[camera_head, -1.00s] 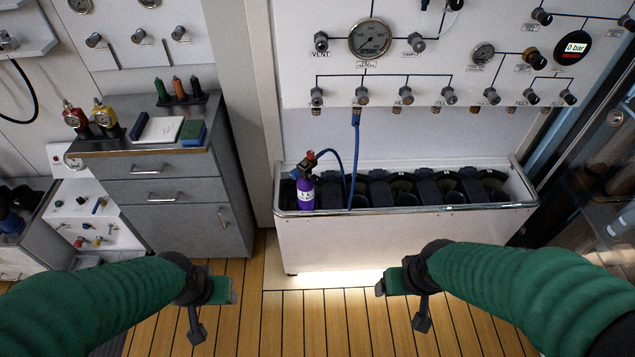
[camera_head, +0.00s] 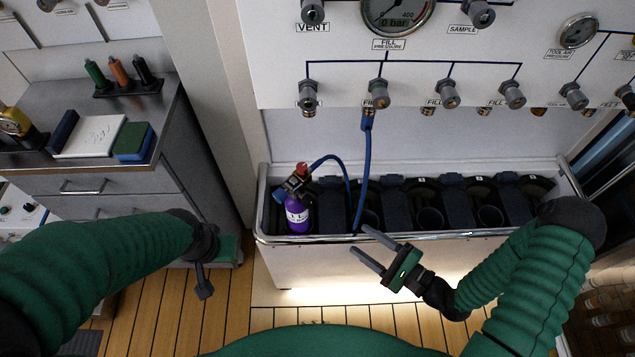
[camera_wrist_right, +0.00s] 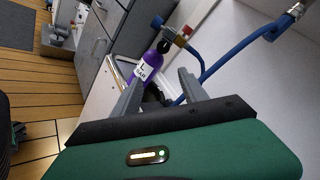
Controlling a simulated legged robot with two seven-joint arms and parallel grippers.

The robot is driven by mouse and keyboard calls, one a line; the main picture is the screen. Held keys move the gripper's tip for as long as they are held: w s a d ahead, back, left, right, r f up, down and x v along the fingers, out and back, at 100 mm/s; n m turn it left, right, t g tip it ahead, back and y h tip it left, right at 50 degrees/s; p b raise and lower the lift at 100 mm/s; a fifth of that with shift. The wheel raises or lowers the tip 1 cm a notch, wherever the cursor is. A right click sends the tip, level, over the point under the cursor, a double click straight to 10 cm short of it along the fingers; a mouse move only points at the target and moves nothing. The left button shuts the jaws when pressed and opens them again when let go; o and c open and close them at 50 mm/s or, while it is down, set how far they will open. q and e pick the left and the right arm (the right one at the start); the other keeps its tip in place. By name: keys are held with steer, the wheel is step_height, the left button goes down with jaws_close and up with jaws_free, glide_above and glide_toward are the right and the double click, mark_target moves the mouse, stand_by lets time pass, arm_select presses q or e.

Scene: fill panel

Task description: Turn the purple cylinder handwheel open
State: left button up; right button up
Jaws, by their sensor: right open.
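The purple cylinder (camera_head: 298,216) stands upright in the left end of the white rack trough. Its valve carries a small red handwheel (camera_head: 301,168) on top and a blue hose fitting at the side. In the right wrist view the purple cylinder (camera_wrist_right: 149,66) shows beyond my fingers, with its valve above it. My right gripper (camera_head: 361,240) is open and empty in front of the trough's front rim, right of and below the cylinder, apart from it. My left gripper (camera_head: 225,250) hangs low at the left, in front of the grey cabinet; its finger opening is not clear.
A blue hose (camera_head: 364,170) runs from the fill panel (camera_head: 420,65) down to the cylinder valve, close to my right gripper. The trough's metal rim (camera_head: 400,236) lies between gripper and cylinder. A grey cabinet (camera_head: 110,207) stands at the left.

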steer(key=b, duration=0.1)
glide_toward(311, 204)
steer(key=shift+m+y, duration=0.3)
steer(key=shift+m, duration=0.1)
steer(key=x, duration=0.9)
steer(key=shift+w+a+f, duration=0.15)
steer(key=shift+w+f, duration=0.1)
jaws_close()
